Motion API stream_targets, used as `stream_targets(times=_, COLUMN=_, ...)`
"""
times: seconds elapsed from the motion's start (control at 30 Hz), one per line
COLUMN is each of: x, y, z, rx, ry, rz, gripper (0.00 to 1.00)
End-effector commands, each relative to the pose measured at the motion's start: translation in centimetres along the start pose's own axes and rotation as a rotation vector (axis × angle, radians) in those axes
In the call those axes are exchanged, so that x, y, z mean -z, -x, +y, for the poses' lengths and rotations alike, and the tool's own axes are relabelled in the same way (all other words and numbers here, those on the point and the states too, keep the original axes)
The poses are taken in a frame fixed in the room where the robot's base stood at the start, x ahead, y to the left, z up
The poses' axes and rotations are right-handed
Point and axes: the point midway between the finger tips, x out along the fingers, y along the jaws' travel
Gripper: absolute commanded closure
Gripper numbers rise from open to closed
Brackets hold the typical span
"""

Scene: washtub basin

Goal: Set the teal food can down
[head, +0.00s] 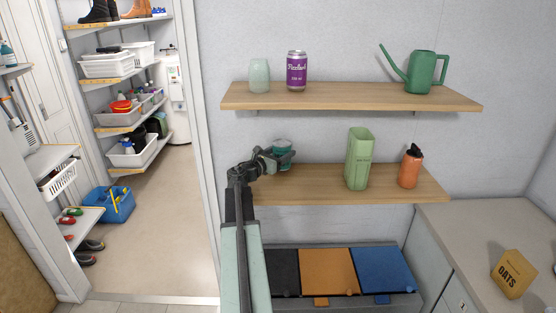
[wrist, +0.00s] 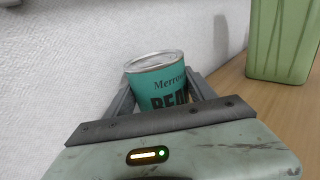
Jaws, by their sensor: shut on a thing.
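The teal food can (wrist: 158,82) with a silver lid is between the fingers of my gripper (wrist: 160,95) in the wrist view, and they are shut on it. In the head view the can (head: 281,146) shows behind my gripper (head: 280,158), partly covered by it, at the left part of the lower wooden shelf (head: 310,186). The can looks upright or slightly tilted. Its bottom is hidden by my gripper, so I cannot tell whether it touches the shelf.
On the lower shelf stand a green container (head: 359,158) and an orange bottle (head: 409,168), right of my gripper. The upper shelf (head: 350,97) overhead holds a pale green cup (head: 259,75), a purple can (head: 296,70) and a green watering can (head: 424,72). Bare board lies between my gripper and the container.

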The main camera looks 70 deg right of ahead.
Motion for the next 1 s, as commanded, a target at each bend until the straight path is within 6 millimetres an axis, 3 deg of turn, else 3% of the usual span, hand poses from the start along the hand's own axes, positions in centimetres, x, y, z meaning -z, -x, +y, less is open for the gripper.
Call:
stream_targets(times=0.03, x=1.8, y=-0.1, z=-0.1, rx=0.001, ry=0.001, rz=-0.001, gripper=1.00)
stream_targets(times=0.1, x=2.7, y=-0.1, z=-0.1, rx=0.002, ry=0.001, rz=-0.001, gripper=1.00)
stream_targets(times=0.47, x=2.7, y=0.3, z=0.4, rx=-0.006, ry=0.001, rz=-0.001, gripper=1.00)
stream_targets(times=0.5, x=2.8, y=0.3, z=0.4, rx=-0.006, ry=0.000, rz=0.000, gripper=0.34)
stream_targets(times=0.57, x=2.6, y=0.3, z=0.4, rx=-0.006, ry=0.000, rz=0.000, gripper=0.17)
stream_targets(times=0.93, x=2.1, y=0.3, z=0.3, rx=-0.005, ry=0.000, rz=0.000, gripper=0.15)
stream_targets(times=1.0, x=2.4, y=1.3, z=0.3, rx=-0.007, ry=0.000, rz=0.000, gripper=0.15)
